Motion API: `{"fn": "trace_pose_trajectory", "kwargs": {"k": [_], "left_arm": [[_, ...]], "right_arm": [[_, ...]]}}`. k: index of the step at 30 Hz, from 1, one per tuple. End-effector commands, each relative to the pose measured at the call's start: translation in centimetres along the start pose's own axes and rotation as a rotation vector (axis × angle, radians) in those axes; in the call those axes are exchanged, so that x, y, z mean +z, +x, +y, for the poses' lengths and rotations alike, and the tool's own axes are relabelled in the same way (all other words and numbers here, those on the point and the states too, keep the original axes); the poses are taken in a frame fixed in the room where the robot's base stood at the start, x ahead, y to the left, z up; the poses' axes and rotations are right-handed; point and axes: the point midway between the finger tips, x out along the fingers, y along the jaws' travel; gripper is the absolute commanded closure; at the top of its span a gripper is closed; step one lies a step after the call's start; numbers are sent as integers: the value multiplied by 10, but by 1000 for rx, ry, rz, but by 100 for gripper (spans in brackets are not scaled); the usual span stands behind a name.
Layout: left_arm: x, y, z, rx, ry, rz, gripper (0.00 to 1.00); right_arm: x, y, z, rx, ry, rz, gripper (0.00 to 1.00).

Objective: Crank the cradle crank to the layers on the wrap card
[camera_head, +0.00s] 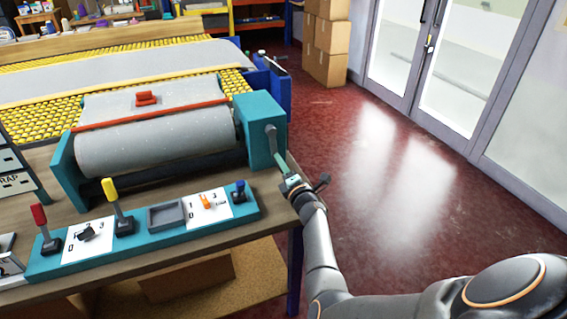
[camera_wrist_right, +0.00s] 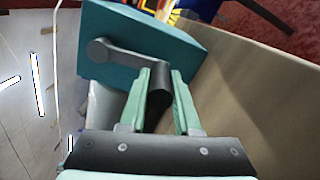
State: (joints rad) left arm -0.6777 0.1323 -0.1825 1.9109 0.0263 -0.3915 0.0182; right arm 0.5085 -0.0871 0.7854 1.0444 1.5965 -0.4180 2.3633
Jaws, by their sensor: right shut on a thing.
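The teal cradle (camera_head: 63,167) holds a grey roll (camera_head: 155,143) with a red bar across its top. The crank (camera_head: 271,133) is a grey arm on the teal housing at the cradle's right end. In the right wrist view the crank arm (camera_wrist_right: 122,56) runs from its hub to a dark round handle (camera_wrist_right: 160,82). My right gripper (camera_head: 284,167) is beside the housing, its green fingers (camera_wrist_right: 161,98) shut around the handle. The wrap card (camera_head: 15,182) is cut off at the left edge; only "RAP" reads, and its layer number is not readable. My left gripper is out of view.
A teal control strip (camera_head: 190,232) with red, yellow and blue levers lies along the bench front. A grey runner (camera_head: 110,70) lies on the yellow bed behind. Cardboard boxes (camera_head: 327,45) stand by the glass doors. The red floor right of the bench is clear.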

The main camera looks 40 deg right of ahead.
Motion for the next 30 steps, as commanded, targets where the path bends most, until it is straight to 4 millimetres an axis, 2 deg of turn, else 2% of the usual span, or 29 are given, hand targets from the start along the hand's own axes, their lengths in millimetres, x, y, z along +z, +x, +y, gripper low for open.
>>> {"fn": "trace_pose_trajectory", "kwargs": {"k": [1,12,13,18,20,30], "left_arm": [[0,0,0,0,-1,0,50],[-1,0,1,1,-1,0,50],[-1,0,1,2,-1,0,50],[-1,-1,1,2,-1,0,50],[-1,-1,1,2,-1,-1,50],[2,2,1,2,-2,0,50]], "right_arm": [[-6,-1,-2,-3,4,11,100],[-7,-1,-3,-4,5,12,100],[-7,-1,-3,-4,5,12,66],[-4,-1,-2,-3,4,8,46],[-4,-1,-1,-2,4,6,40],[2,0,-3,0,-35,2,39]]}}
